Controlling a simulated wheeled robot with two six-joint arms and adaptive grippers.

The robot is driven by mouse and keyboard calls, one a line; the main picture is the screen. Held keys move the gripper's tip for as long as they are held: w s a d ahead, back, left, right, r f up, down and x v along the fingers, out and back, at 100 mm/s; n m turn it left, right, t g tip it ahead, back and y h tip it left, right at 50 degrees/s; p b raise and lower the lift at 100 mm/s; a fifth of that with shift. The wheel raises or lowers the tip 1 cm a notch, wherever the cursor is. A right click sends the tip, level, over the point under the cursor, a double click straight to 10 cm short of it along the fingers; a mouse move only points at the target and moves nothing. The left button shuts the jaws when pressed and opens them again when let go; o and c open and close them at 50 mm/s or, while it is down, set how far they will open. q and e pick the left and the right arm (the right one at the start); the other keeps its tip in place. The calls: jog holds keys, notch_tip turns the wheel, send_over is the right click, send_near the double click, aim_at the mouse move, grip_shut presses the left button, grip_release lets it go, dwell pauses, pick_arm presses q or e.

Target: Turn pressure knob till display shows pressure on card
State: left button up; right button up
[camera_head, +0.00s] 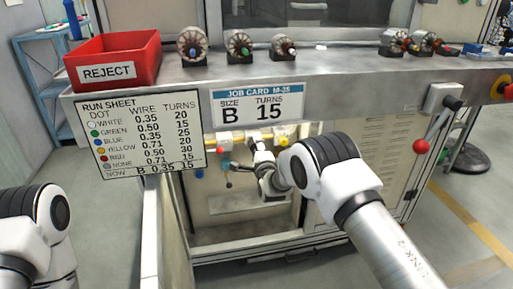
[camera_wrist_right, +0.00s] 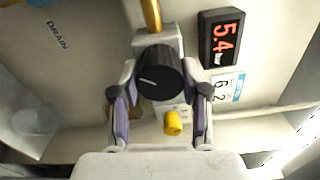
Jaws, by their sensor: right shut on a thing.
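The black pressure knob (camera_wrist_right: 158,74) with a white pointer line is in the middle of the right wrist view. My right gripper (camera_wrist_right: 159,88) is shut on it, one finger at each side. The digital display (camera_wrist_right: 221,38) to the right of the knob shows 5.4 bar in red, turned sideways. A small card (camera_wrist_right: 226,87) below the display reads 6 2; any point between the digits is too small to tell. In the head view my right gripper (camera_head: 260,156) reaches under the bench edge, and its arm hides part of the panel. My left gripper is out of view.
A yellow cap (camera_wrist_right: 173,123) sits just below the knob, and a brass pipe (camera_wrist_right: 151,16) enters above it. The run sheet (camera_head: 139,134) and job card (camera_head: 258,104) hang on the bench front. A red reject bin (camera_head: 116,48) and several armatures stand on top. A red-ended lever (camera_head: 421,147) is at right.

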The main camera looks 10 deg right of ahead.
jog(key=o, duration=1.1)
jog(key=shift+o, duration=0.2)
jog(key=s, duration=1.2)
